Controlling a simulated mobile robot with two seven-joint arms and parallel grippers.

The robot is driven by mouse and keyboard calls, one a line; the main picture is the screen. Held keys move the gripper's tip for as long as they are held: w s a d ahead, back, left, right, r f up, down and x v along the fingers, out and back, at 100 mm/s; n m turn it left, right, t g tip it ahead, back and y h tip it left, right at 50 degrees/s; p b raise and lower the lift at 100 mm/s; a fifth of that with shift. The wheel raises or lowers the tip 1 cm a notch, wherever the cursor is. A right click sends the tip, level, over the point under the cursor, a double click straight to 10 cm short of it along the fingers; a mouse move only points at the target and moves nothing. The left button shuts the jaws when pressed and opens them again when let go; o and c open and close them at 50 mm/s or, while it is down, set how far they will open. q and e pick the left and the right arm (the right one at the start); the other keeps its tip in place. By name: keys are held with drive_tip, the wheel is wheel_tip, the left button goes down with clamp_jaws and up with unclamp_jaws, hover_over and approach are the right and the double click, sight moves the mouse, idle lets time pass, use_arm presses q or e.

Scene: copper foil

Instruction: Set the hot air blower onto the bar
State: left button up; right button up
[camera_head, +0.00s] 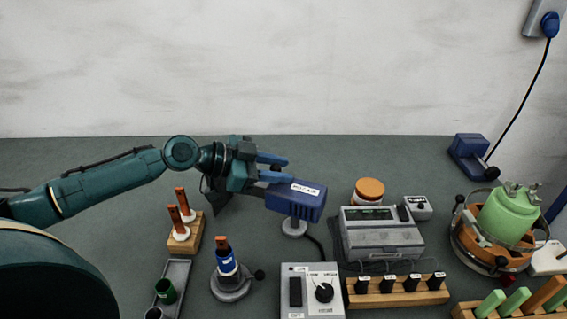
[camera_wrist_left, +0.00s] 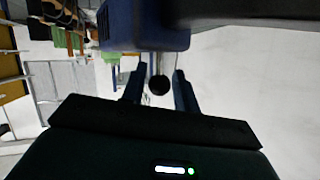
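The hot air blower (camera_head: 298,203) is a blue box with a white label on top. In the left wrist view the fingers (camera_wrist_left: 159,90) stand apart with nothing clamped, and the blower's blue body (camera_wrist_left: 145,25) fills the top. My right gripper is not in view.
A grey control box (camera_head: 312,291) stands in front of the blower. A grey instrument (camera_head: 380,232) is to its right. A green vessel (camera_head: 508,212) is far right. The back of the bench is mostly clear.

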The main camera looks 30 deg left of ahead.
use_arm(q)
drive_tip(key=shift+x, duration=0.75)
drive_tip(key=shift+c, duration=0.3)
clamp_jaws()
